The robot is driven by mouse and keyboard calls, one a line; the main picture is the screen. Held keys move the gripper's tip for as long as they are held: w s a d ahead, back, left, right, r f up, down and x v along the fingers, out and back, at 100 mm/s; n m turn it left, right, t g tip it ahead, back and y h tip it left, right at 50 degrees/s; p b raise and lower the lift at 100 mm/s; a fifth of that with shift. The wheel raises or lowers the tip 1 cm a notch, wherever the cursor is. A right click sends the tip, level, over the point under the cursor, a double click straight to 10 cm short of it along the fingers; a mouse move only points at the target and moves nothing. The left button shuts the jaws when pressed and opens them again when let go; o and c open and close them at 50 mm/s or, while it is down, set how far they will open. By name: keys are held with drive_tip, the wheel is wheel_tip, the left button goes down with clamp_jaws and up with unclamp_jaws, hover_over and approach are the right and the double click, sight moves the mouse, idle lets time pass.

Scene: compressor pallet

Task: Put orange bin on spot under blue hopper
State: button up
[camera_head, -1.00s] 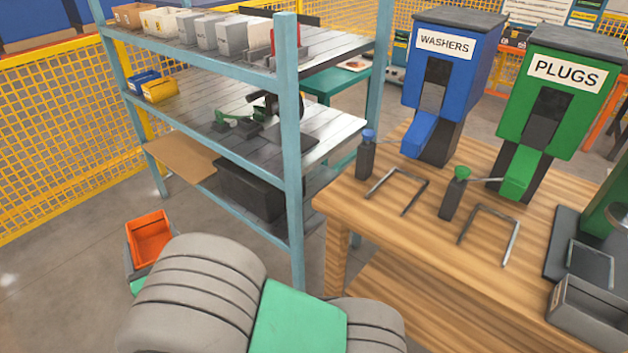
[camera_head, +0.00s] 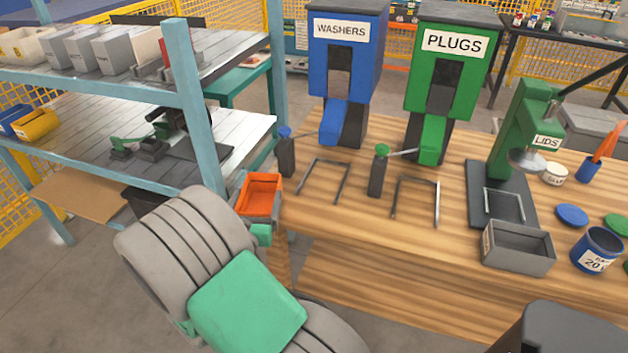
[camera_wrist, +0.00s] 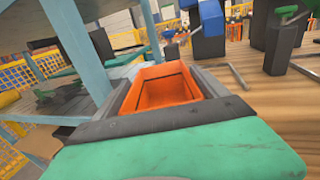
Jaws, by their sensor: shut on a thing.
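The orange bin (camera_head: 261,193) is an open box, empty as far as I can see. My gripper (camera_head: 262,213) is shut on it and holds it at the left end of the wooden bench, apparently near the bench edge. In the wrist view the orange bin (camera_wrist: 163,92) sits upright between the grey fingers, its inside facing me. The blue hopper (camera_head: 345,62), labelled WASHERS, stands on the bench, up and right of the bin. A metal U-shaped frame (camera_head: 324,180) lies on the bench below its chute, marking a clear spot.
A blue-topped dark post (camera_head: 286,156) stands between bin and frame. The green PLUGS hopper (camera_head: 449,75) with its own frame (camera_head: 416,199) is to the right. A teal shelf post (camera_head: 190,95) stands left. A grey bin (camera_head: 517,248) sits on the wooden bench (camera_head: 375,255).

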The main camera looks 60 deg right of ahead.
drive_tip(key=s+d+m+g+h, duration=0.1)
drive_tip(key=s+d+m+g, duration=0.25)
drive_tip(key=s+d, duration=0.4)
drive_tip(key=shift+n+g, duration=0.25)
drive_tip(key=shift+g, duration=0.1)
drive_tip(key=d+f, duration=0.1)
drive_tip(key=d, duration=0.4)
drive_tip(key=d+f+p, duration=0.1)
drive_tip(key=d, duration=0.4)
drive_tip(key=w+d+f+p, duration=0.1)
drive_tip(key=d, duration=0.5)
drive_tip(key=shift+f, duration=0.2)
drive_tip(key=shift+p, duration=0.3)
drive_tip(key=shift+f, duration=0.1)
drive_tip(key=o, duration=1.3)
drive_tip(key=shift+a, duration=0.1)
